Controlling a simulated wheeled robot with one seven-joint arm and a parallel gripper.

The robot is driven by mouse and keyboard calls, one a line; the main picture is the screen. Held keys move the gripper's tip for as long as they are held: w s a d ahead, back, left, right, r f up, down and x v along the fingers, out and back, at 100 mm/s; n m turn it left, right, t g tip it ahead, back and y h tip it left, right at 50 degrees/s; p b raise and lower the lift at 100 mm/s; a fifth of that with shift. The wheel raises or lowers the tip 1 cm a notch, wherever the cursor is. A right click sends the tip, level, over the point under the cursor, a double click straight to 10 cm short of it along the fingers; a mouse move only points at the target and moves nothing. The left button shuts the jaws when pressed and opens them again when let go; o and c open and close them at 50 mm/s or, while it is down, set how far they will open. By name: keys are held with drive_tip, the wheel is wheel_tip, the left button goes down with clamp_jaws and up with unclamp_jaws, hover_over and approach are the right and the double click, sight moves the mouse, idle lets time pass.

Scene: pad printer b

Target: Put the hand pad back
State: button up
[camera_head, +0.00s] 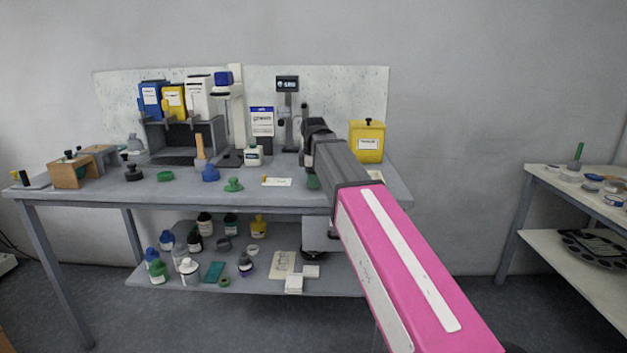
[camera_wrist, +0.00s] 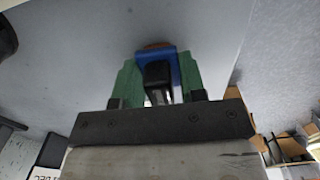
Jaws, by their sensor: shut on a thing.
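My gripper (camera_wrist: 158,85) has green fingers. They are shut on a blue piece with a black middle and a brownish end, which looks like the hand pad (camera_wrist: 171,62). In the head view my gripper (camera_head: 313,181) is over the right part of the grey table (camera_head: 285,194), mostly hidden behind my pink and dark arm. The held piece cannot be made out there. At the table's left end is a wooden stand (camera_head: 68,177) with a dark knob on top. I cannot tell whether it is the pad's place.
A black knobbed piece (camera_head: 132,174), a blue one (camera_head: 210,174) and a green one (camera_head: 233,185) stand along the table's front. A side table (camera_head: 540,178) is at right.

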drive_tip(key=o, duration=0.8)
drive_tip(key=shift+f, duration=0.1)
drive_tip(key=shift+c, duration=0.2)
wheel_tip(320, 180, up, 12)
idle(0.4)
